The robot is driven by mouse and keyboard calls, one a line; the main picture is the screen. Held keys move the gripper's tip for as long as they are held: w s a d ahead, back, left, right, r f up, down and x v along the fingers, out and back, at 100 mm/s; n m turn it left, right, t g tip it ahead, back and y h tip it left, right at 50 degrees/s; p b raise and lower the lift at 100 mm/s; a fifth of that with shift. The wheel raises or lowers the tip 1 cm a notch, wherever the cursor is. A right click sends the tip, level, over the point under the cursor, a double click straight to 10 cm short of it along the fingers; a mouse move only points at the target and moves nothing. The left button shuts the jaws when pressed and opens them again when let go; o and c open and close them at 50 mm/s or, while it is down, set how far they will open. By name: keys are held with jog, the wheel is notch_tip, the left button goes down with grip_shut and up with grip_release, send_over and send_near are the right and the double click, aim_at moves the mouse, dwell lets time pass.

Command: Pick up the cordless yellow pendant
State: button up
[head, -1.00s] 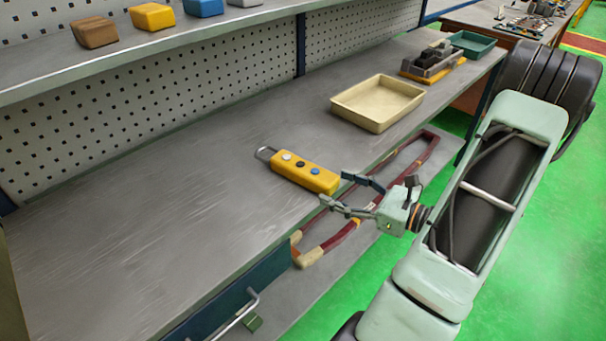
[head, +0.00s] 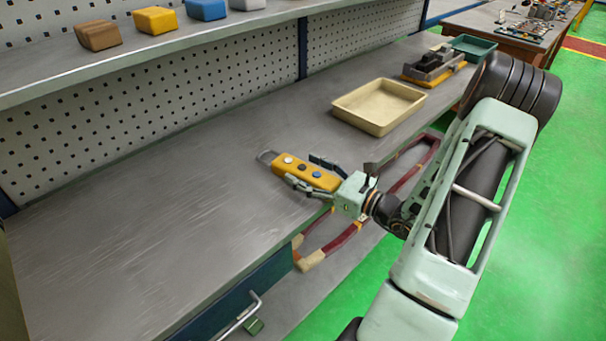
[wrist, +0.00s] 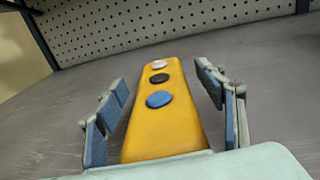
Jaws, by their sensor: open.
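The yellow pendant (head: 303,172) lies flat on the grey workbench near its front edge. It has a white, a black and a blue button on top and a metal loop at its far end. No cord shows on it. My gripper (head: 310,172) is open, with one finger on each side of the pendant's near part. In the wrist view the pendant (wrist: 165,115) runs between the two blue-padded fingers (wrist: 163,95).
A cream tray (head: 378,106) stands further right on the workbench (head: 150,235), with a dark fixture (head: 433,65) and a teal bin (head: 472,47) beyond it. Several coloured blocks sit on the shelf (head: 60,75) above. A maroon frame (head: 345,236) lies below the bench's front edge. The bench's left is clear.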

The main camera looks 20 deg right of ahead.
jog(key=shift+w+a, duration=0.25)
jog(key=shift+w, duration=0.15)
grip_shut()
jog(key=shift+r, duration=0.1)
